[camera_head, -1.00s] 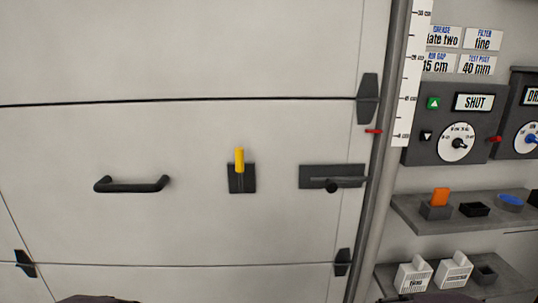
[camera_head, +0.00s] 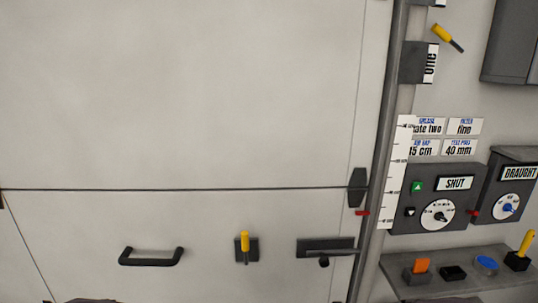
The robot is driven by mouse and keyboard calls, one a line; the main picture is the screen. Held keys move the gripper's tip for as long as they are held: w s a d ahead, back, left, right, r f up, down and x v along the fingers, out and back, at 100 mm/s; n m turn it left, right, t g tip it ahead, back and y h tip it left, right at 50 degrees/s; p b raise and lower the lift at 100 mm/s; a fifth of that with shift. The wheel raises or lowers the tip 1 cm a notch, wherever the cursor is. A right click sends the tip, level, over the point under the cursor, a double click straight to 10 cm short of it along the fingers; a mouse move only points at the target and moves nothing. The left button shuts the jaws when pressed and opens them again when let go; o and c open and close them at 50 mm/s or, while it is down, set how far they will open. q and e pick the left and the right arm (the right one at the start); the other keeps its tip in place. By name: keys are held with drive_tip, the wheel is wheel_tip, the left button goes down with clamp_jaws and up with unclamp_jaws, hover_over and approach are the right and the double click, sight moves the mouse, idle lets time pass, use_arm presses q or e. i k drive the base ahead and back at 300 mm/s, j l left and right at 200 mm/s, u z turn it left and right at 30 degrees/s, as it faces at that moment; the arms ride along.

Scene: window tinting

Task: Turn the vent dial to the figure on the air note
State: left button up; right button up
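A grey control box (camera_head: 397,224) on the right wall has a "SHUT" display and a white dial (camera_head: 430,221) with a dark knob. No label reading "vent" is legible. The air note (camera_head: 424,150) above the first box is partly hidden by the ruler and reads "AIR GAP", "15 cm". The figures around both dials are too small to read. Neither gripper shows; only dark rounded parts of mine edge in at the bottom.
A large pale panel door (camera_head: 180,90) fills the left, with a black handle (camera_head: 151,262), a yellow lever (camera_head: 245,243) and a latch (camera_head: 326,247). A pole and white ruler (camera_head: 394,180) stand beside the boxes. A shelf (camera_head: 470,265) below holds small items.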

sight(439, 216)
drive_tip(key=z, duration=1.35)
